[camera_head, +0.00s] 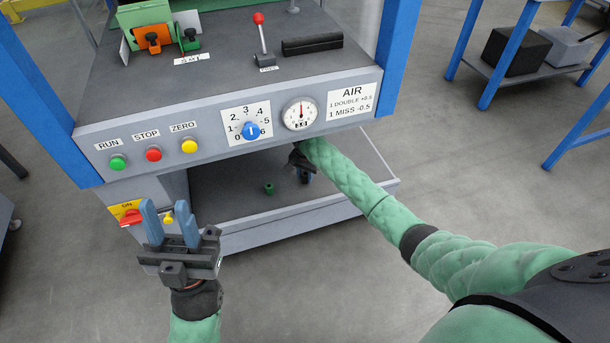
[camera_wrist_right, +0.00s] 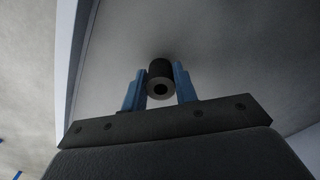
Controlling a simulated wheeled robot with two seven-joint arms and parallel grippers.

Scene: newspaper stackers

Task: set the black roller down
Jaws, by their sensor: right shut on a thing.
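The black roller (camera_wrist_right: 160,72) shows end-on in the right wrist view, with a hole in its end. It sits between the two blue fingers of my right gripper (camera_wrist_right: 159,86), which is shut on it. My left gripper (camera_head: 170,228) is open and empty, fingers up, in front of the machine's left side.
A small green cylinder (camera_head: 269,188) stands on the lower shelf left of my right gripper. The front panel (camera_head: 230,120) with buttons, dial and gauge overhangs the shelf. Blue posts (camera_head: 398,30) flank the machine. A side rack at right holds a black box (camera_head: 516,53).

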